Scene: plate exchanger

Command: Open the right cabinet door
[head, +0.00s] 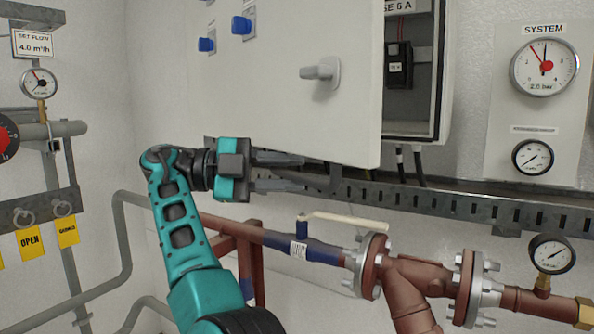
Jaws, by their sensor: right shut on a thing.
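The pale grey cabinet door (285,110) stands ajar at the top middle. Its free right edge is swung out, and part of the cabinet's inside shows to its right. A grey handle (322,72) sticks out near that edge, with nothing touching it. The cabinet frame (444,80) shows right of the door.
A perforated cable tray (450,203) runs beneath the cabinet, close to my fingers. Below it are a blue-red pipe, a pale valve lever (345,221) and flanges (374,265). A gauge panel (538,110) is at the right. Pipes and yellow tags (30,241) are at the left.

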